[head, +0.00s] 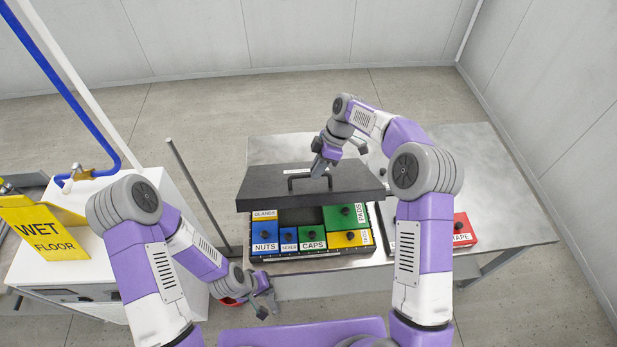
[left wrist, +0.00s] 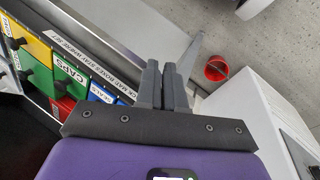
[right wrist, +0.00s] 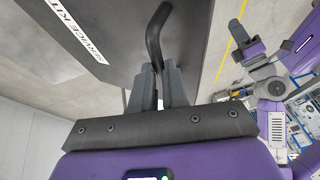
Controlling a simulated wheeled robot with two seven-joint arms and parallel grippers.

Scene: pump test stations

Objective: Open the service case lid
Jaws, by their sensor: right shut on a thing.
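The dark service case lid (head: 270,187) is raised above the case, with its contents showing beneath its front edge. My right gripper (head: 322,167) is shut on the lid's black handle (head: 294,179); the handle (right wrist: 155,35) shows between its fingers in the right wrist view. The lid (right wrist: 110,40) carries a label reading SERVICE KIT. The open case (head: 310,256) holds coloured boxes, including blue NUTS (head: 264,232) and green CAPS (head: 312,237). My left gripper (head: 266,303) is in front of the table, low and left of the case; its fingers (left wrist: 162,85) look closed together and empty.
The case stands on a grey metal table (head: 490,180). A red box (head: 464,228) lies to its right. A white cabinet (head: 150,205) with a yellow WET FLOOR sign (head: 45,232) stands at the left. A red bucket (left wrist: 216,69) is on the floor between them.

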